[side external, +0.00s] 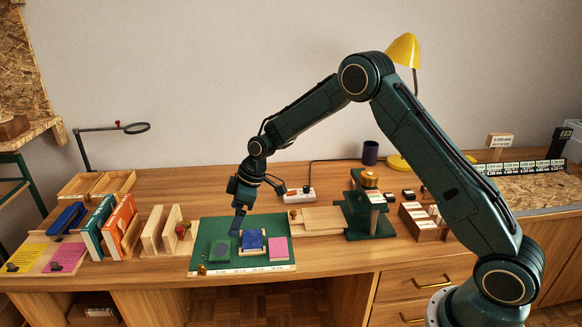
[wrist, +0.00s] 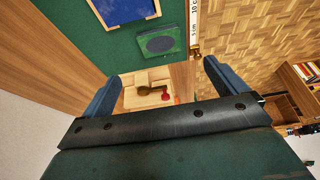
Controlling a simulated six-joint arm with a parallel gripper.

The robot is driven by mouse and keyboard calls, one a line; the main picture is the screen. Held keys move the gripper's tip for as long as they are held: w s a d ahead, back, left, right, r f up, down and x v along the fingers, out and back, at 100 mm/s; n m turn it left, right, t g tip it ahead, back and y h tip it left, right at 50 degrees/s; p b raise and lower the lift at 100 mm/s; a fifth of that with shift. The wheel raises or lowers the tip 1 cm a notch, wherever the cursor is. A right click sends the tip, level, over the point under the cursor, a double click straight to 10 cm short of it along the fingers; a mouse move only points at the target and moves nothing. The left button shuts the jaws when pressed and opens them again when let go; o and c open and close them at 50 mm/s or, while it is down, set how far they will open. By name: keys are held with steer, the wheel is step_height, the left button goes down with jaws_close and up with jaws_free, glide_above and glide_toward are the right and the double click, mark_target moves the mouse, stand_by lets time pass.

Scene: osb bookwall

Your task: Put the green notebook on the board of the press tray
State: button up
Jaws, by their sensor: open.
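The green notebook (side external: 220,250) lies flat on the left part of the green mat (side external: 205,229). It has a dark round mark, and shows in the wrist view (wrist: 160,42) beyond my fingertips. My gripper (side external: 238,224) is open and empty above the mat, close to the notebook and a blue piece in a wooden frame (side external: 251,241). Both fingers show apart in the wrist view (wrist: 163,68). Pale wooden boards (side external: 318,220) lie beside the green press (side external: 368,212); I cannot tell for certain which flat piece is the press tray.
A pink pad (side external: 278,248) lies on the mat's right. Upright books (side external: 117,225) and wooden dividers (side external: 155,229) stand to the left. A power strip (side external: 299,196) lies behind the mat. A stamp rack (side external: 422,220) stands right of the press.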

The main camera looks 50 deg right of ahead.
stand_by(0.4)
steer(key=s+d+r+m+t+h, duration=0.15)
steer(key=s+r+m, duration=0.25)
steer(key=s+r, duration=1.5)
steer(key=s+d+r+m+h, duration=0.1)
steer(key=s+r+m, duration=0.1)
steer(key=s, duration=0.8)
steer(key=s+r+m, duration=0.2)
steer(key=s, duration=0.8)
steer(key=shift+s+d+r+m+t+h, duration=0.15)
steer(key=shift+d+r+m+t+h, duration=0.2)
steer(key=shift+m+t, duration=0.1)
steer(key=shift+s+f, duration=0.2)
steer(key=shift+s, duration=0.25)
steer(key=shift+c, duration=1.1)
steer(key=shift+w, duration=0.1)
